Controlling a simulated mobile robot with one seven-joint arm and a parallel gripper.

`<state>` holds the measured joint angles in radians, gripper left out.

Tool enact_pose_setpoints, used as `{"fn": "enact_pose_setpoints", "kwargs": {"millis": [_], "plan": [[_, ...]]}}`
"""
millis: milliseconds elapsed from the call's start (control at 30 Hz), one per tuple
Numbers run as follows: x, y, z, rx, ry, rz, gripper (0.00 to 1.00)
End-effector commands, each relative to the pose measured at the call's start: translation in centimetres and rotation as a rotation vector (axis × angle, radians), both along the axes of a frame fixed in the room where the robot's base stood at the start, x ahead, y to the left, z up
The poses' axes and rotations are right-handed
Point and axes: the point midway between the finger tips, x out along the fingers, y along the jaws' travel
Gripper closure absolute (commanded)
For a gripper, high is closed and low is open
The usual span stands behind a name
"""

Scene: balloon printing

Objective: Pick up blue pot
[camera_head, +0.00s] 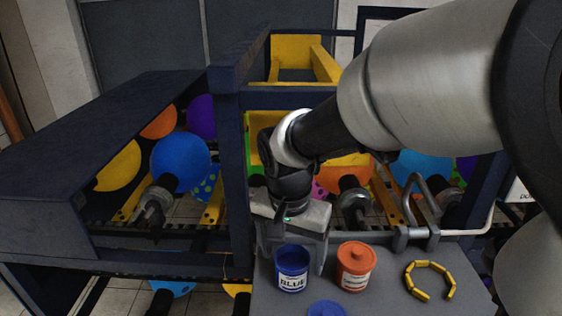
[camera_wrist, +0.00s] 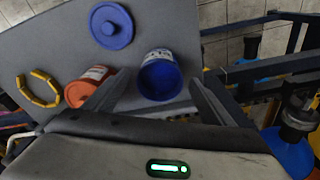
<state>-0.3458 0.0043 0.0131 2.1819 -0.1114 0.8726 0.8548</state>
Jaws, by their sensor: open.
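The blue pot (camera_head: 292,270), with a white label reading BLUE, stands upright and open-topped on the grey table. In the wrist view the blue pot (camera_wrist: 161,78) shows its blue interior, between the lines of my two fingers. My gripper (camera_head: 292,255) is open and empty, behind the pot in the head view, with a finger to either side. In the wrist view my gripper (camera_wrist: 160,84) has its fingers spread wider than the pot. I cannot tell whether either finger touches it. A blue lid (camera_head: 327,309) lies flat on the table apart from the pot.
An orange-red lidded pot (camera_head: 355,267) stands close to the right of the blue pot in the head view. A yellow segmented open ring (camera_head: 430,280) lies farther right. A dark frame (camera_head: 230,170) with balloons stands behind the table (camera_head: 390,300).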

Motion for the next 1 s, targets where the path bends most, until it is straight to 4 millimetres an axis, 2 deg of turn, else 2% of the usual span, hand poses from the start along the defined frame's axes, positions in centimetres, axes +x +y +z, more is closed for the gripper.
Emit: {"fn": "enact_pose_setpoints", "kwargs": {"millis": [100, 200, 467, 767, 1000], "plan": [[0.0, -0.1, -2.0, -0.002, 0.004, 0.001, 0.23], [0.2, -0.1, -2.9, -0.002, 0.002, 0.002, 0.23], [0.2, -0.2, -3.1, 0.0, 0.0, 0.001, 0.23], [0.2, -0.2, -3.1, 0.0, 0.0, 0.001, 0.72], [0.3, -0.1, -2.9, 0.0, -0.001, 0.001, 0.74]]}}
